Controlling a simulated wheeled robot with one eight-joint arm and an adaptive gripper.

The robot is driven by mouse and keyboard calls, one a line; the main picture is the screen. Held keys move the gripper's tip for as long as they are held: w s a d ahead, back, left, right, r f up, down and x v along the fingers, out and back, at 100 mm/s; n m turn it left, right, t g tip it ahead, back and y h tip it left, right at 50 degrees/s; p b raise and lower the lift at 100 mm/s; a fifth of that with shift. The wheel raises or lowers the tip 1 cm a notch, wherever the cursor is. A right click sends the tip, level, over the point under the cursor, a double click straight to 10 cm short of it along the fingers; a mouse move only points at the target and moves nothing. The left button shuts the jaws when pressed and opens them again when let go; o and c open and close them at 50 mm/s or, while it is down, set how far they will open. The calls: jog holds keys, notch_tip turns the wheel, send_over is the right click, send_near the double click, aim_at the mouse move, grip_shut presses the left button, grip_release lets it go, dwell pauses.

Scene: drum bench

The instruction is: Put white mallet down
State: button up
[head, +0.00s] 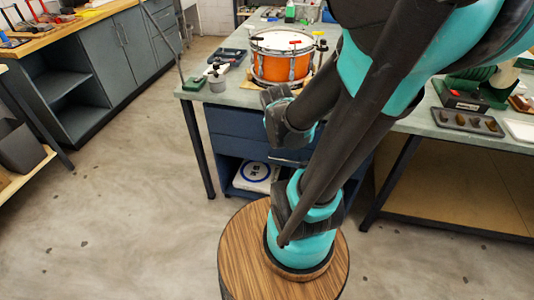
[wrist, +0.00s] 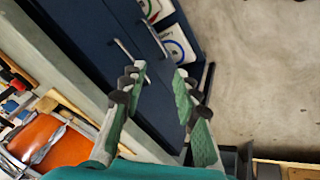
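I cannot make out a white mallet in either view. The orange drum (head: 281,65) with a white head stands on the grey bench (head: 232,96); small red-tipped items lie on or by its rim. The drum also shows at the lower left of the wrist view (wrist: 48,142). My gripper (wrist: 160,72) is open, its two green fingers apart with nothing seen between them. It is beside the bench edge, with the blue cabinet front beyond the fingers. In the head view my arm covers part of the bench, and I cannot make out the fingers.
A green block (head: 194,83) and a grey pot (head: 217,82) stand at the bench's left end. A dark tray (head: 467,121) lies on the right bench. White boxes with coloured rings sit in the blue cabinet (head: 238,122). The floor on the left is clear.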

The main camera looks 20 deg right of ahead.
jog(key=s+a+f+m+y, duration=0.1)
jog(key=s+a+m+y, duration=0.1)
jog(key=s+a, duration=0.2)
jog(key=a, duration=0.2)
jog(key=shift+s+a+m+y, duration=0.3)
jog(key=shift+m, duration=0.1)
jog(key=shift+f, duration=0.1)
dwell(0.6)
